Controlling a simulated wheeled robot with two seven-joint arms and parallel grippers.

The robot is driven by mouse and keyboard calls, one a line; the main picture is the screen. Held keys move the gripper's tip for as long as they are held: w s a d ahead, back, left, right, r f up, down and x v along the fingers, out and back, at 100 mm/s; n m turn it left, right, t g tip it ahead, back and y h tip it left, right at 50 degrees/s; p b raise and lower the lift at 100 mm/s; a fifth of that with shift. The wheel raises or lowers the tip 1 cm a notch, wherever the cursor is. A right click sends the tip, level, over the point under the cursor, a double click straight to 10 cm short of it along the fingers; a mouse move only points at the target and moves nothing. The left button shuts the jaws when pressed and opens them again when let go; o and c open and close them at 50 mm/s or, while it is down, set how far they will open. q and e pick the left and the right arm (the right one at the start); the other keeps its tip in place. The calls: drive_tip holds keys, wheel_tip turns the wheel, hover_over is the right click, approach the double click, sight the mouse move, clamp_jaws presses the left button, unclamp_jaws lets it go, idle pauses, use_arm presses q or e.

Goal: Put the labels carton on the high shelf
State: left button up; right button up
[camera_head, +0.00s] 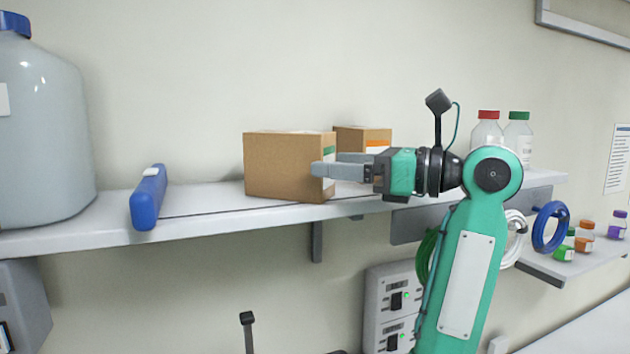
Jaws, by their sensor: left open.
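A brown carton with a green mark (285,165) stands upright on the high white shelf (205,213), its front edge near the shelf's edge. A second brown carton with an orange mark (362,138) stands behind it to the right, partly hidden by my gripper. I cannot read which one is the labels carton. My left gripper (325,164) is open at the right side of the green-marked carton, with its fingers pointing left. The near finger overlaps the carton's right edge; I cannot tell whether it touches. My right gripper is out of view.
A large grey jug (40,130) and a blue tool-like object (149,198) stand left on the shelf. Bottles with red (488,130) and green (518,135) caps stand at the right. Below hang cable coils (550,228) and small jars on a lower shelf.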

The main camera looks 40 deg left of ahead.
use_arm(q)
drive_tip(key=b+v, duration=0.2)
drive_tip(key=v, duration=0.4)
drive_tip(key=shift+s+a, duration=0.1)
idle(0.4)
